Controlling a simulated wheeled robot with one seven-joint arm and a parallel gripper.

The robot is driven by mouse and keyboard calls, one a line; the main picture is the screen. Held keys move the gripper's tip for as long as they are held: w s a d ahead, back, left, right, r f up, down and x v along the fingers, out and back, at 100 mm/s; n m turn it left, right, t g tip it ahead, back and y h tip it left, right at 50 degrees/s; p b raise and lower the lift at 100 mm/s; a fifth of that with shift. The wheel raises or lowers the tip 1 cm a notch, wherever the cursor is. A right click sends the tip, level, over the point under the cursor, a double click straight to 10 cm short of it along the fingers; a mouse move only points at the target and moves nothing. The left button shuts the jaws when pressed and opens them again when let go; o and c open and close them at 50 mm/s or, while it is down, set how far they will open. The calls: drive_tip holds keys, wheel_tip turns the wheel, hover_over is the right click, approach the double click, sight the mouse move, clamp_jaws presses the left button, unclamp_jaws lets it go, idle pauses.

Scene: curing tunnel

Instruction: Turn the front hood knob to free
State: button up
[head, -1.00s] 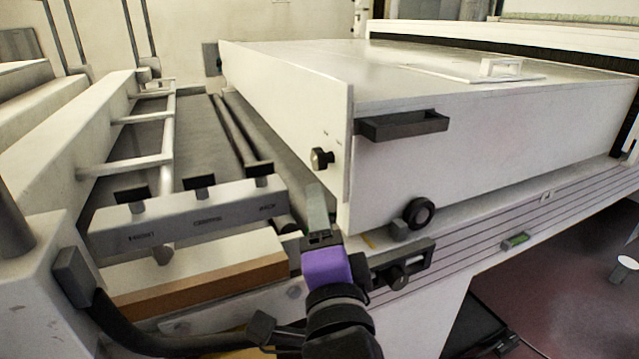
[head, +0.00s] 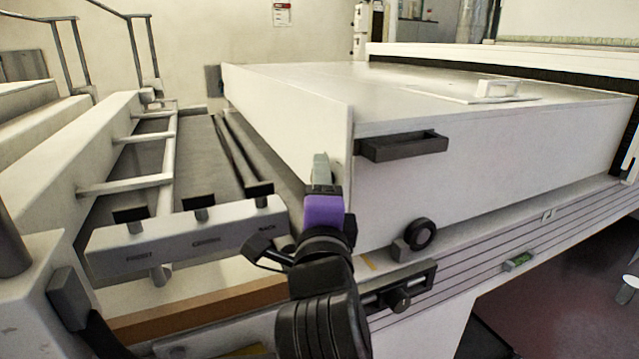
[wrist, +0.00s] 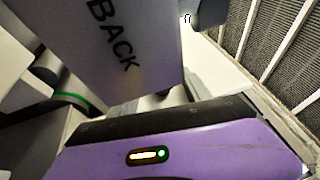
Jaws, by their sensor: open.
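The hood (head: 480,165) is a large white box with a dark bar handle (head: 403,146) on its front side. The small dark knob on the hood's left end panel (head: 300,120) is hidden behind my gripper now. My gripper (head: 321,168), with a purple body, is raised in front of that end panel. It is open, and no held thing shows. I cannot tell whether its fingers touch the knob. In the wrist view the purple body (wrist: 180,150) fills the bottom, and the knob cannot be made out.
A grey box (head: 190,240) with several black switches and the labels FRONT, CENTRAL and BACK stands left of my arm; its BACK end (wrist: 120,50) is close in the wrist view. A black wheel (head: 420,234) and a lower dark knob (head: 398,301) are on the right.

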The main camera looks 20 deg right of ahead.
drive_tip(key=shift+c, duration=0.3)
clamp_jaws()
drive_tip(key=shift+r, duration=0.1)
